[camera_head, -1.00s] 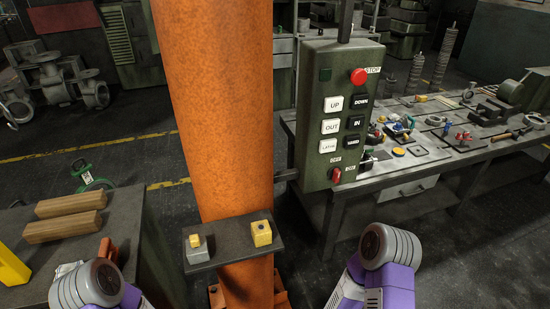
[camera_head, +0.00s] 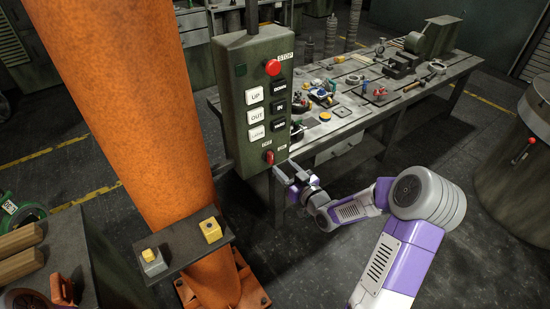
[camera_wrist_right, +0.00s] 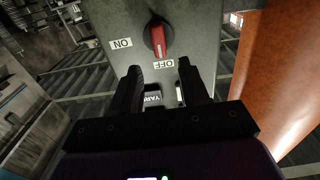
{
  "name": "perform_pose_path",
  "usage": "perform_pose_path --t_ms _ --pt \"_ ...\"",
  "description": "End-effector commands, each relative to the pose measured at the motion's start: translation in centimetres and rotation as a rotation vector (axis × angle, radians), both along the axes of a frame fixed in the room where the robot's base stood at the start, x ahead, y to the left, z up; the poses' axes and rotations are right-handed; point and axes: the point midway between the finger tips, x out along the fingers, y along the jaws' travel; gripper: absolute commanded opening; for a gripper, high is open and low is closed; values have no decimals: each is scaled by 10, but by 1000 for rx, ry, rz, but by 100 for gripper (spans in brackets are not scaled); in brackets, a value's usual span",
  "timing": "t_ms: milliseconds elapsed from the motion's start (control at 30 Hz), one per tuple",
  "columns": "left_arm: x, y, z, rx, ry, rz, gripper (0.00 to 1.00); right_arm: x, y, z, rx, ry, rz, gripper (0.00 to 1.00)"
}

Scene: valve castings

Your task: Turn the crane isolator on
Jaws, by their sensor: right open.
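The crane isolator is a red rotary knob (camera_head: 268,157) low on the green control box (camera_head: 229,108). In the right wrist view the red knob (camera_wrist_right: 158,40) sits on a black round base, and the picture is upside down. The knob's red bar lines up with the OFF label (camera_wrist_right: 163,63); the ON label (camera_wrist_right: 122,43) is to one side. My right gripper (camera_head: 288,172) is just right of and below the knob, fingers apart and empty. In the wrist view its fingertips (camera_wrist_right: 160,68) point towards the knob, apart from it. My left gripper is out of view.
An orange column (camera_head: 120,100) stands left of the box, with a small shelf (camera_head: 185,250) holding two yellow-topped blocks. A workbench (camera_head: 400,88) with tools and parts stands behind. A red STOP button (camera_head: 273,67) and labelled push buttons sit above the knob.

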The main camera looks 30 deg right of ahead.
Motion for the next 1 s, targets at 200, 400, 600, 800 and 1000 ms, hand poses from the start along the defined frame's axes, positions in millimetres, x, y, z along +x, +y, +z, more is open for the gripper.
perform_pose_path --t_ms 200,400,600,800,1000 --pt "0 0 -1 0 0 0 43 36 4 -1 4 0 1 45" --pt "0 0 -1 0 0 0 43 54 5 -1 5 2 0 45" --pt "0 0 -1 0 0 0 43 56 5 -2 4 4 0 45" --pt "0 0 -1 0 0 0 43 56 5 -2 4 4 -1 29" --pt "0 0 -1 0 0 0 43 56 5 -2 5 4 -1 0"
